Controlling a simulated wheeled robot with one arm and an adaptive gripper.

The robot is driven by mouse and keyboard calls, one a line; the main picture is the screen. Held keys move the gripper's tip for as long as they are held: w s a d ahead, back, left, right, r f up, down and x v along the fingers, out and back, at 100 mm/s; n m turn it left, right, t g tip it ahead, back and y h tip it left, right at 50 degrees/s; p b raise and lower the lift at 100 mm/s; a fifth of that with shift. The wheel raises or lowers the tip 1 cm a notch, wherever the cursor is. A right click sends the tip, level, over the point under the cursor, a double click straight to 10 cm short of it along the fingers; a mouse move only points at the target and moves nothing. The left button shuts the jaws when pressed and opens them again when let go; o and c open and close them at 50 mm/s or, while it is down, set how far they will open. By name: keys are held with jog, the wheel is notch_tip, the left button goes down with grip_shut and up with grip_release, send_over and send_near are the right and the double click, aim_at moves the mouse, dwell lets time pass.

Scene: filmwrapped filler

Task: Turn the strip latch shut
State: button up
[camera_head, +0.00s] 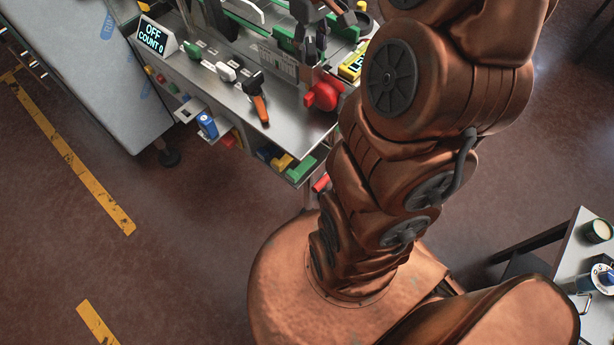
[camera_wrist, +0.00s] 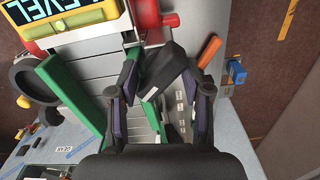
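I cannot tell for certain which part is the strip latch. In the wrist view, a dark flat bar (camera_wrist: 166,72) with a small pale label lies tilted between my gripper's (camera_wrist: 166,88) two fingers. The fingers stand apart, with visible room beside the bar; contact is not clear. In the head view, my gripper (camera_head: 312,40) hangs over the machine, above the metal shelf (camera_head: 290,120). An orange-handled lever (camera_head: 259,107) points toward the shelf's front edge; its orange end also shows in the wrist view (camera_wrist: 208,50). A red knob (camera_head: 323,96) sits to its right.
A display (camera_head: 153,36) reads OFF, COUNT 0. Green (camera_head: 193,50) and white (camera_head: 227,71) switches line the shelf. Green rails (camera_wrist: 72,95) flank the slatted bed in the wrist view. A yellow-framed panel (camera_wrist: 62,12) reads LEVEL. Coloured bits sit in trays below the shelf.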

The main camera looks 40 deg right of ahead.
aim_at(311, 45)
jog(key=shift+r+n+p, duration=0.15)
jog(key=shift+n+p, duration=0.65)
jog(key=shift+p, duration=0.2)
jog(key=shift+b, duration=0.3)
jog(key=shift+a+r+b, duration=0.1)
jog(key=shift+r+b, duration=1.35)
jog(key=shift+r, duration=2.3)
jog(key=s+a+f+b, duration=0.2)
jog(key=s+a+f, duration=0.15)
jog(key=a, duration=0.25)
jog(key=s+a+f+b, duration=0.1)
jog(key=s+a+f, duration=0.2)
jog(key=s+a, duration=0.25)
jog(key=s+a+f+m+g+b, duration=0.1)
jog(key=s+a+f+m+b, duration=0.1)
jog(key=s+a+f, duration=0.4)
jog(key=shift+s+f+m+g+b, duration=0.35)
jog(key=shift+s+f+b, duration=0.55)
jog(key=shift+s+f, duration=2.1)
jog(key=shift+s+a+r, duration=0.1)
jog(key=shift+s+r, duration=0.6)
jog(key=shift+r, duration=0.05)
